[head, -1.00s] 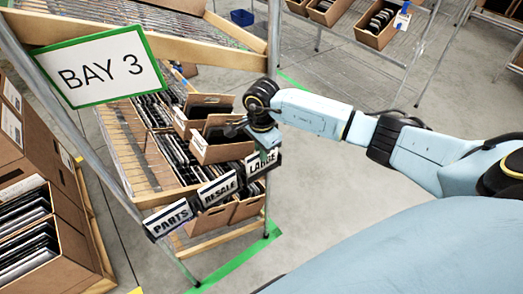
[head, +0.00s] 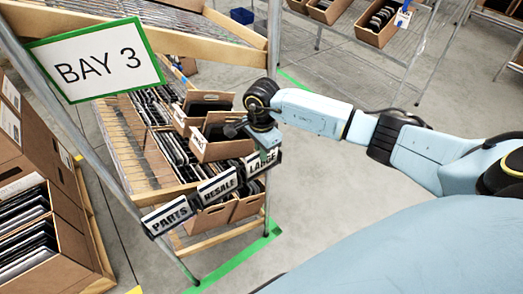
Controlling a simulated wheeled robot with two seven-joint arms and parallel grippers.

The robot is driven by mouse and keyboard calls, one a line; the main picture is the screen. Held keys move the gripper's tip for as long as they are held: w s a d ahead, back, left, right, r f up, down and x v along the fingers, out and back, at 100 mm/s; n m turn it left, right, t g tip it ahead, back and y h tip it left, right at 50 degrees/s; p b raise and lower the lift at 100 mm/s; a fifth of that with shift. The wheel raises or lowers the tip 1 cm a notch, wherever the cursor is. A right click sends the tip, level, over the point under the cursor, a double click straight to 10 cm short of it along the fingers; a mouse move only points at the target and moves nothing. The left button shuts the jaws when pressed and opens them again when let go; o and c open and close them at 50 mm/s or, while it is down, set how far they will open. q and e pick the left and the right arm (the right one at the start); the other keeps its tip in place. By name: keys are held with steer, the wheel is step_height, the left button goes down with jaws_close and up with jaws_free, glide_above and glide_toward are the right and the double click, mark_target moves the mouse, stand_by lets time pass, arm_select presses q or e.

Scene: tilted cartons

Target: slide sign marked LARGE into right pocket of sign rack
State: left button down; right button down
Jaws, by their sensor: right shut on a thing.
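The white sign marked LARGE (head: 261,162) is at the right end of the sign rack (head: 195,208), on the front edge of the shelf. The sign marked RESALE (head: 217,187) is in the middle, and the sign marked PARTS (head: 167,216) is at the left end. My right gripper (head: 266,145) is directly above the LARGE sign, pointing down, and is shut on it. Its fingertips are small and partly hidden, and I cannot tell how deep the sign sits in the right pocket. My left gripper is not in view.
Open cartons (head: 220,145) of dark sleeves stand on the tilted shelf behind the signs. A metal post (head: 273,50) rises close by my right gripper. A BAY 3 board (head: 97,62) hangs at upper left.

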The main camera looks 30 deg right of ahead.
steer(key=shift+f, duration=0.2)
arm_select(q)
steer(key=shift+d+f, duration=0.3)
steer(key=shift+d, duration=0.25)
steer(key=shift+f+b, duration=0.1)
steer(key=shift+b, duration=0.25)
arm_select(e)
steer(key=shift+f, duration=0.15)
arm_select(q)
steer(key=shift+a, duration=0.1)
arm_select(e)
steer(key=c, duration=1.5)
jaws_free()
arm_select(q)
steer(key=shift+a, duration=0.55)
arm_select(e)
steer(key=shift+o, duration=0.2)
